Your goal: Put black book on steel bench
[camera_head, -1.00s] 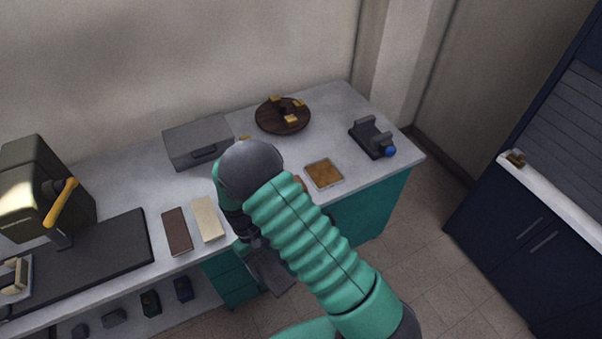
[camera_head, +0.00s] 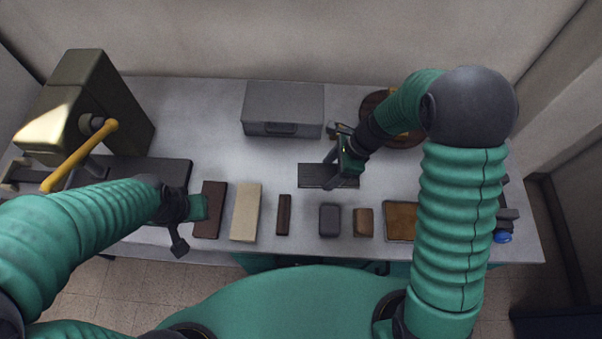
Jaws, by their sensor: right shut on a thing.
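The black book (camera_head: 312,177) is a flat dark slab, lying level on or just above the grey steel bench (camera_head: 190,110), in front of the grey case. I cannot tell whether it touches the bench top. My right gripper (camera_head: 337,170) reaches down from the right and is shut on the book; its fingers hide part of the book's middle. My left gripper (camera_head: 182,228) hangs by the bench's front edge, beside the brown book (camera_head: 210,210); its jaws are not clear.
A grey case (camera_head: 283,105) and a round brown tray (camera_head: 372,103) stand behind. A cream block (camera_head: 245,211), a narrow brown block (camera_head: 284,214), small boxes and a tan-filled tray (camera_head: 400,218) line the front. A machine with a yellow lever (camera_head: 85,160) stands left.

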